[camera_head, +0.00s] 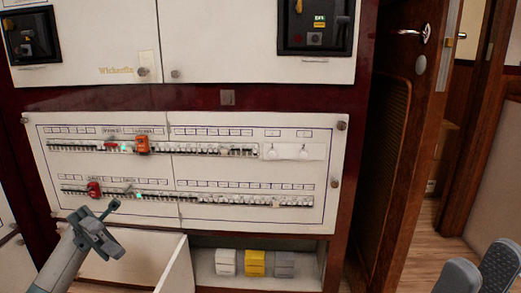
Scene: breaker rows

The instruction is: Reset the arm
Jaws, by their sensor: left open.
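A white breaker panel (185,170) with two rows of small switches is set in a dark red cabinet. The upper row (215,150) holds a red piece (110,144) and an orange piece (142,145) near its left end. The lower row (240,199) holds a red piece (94,189) near its left end. My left gripper (97,213) is open and empty, just below the panel's lower left part; whether it touches anything I cannot tell. My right gripper (480,271) shows only in part as two grey rounded pieces at the bottom right, away from the panel.
An open white drawer or flap (175,265) is below the panel. A shelf beside it holds a white block (225,262), a yellow block (255,263) and a grey block (284,264). A wooden door (400,110) stands open at right, with wooden floor (415,245) beyond.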

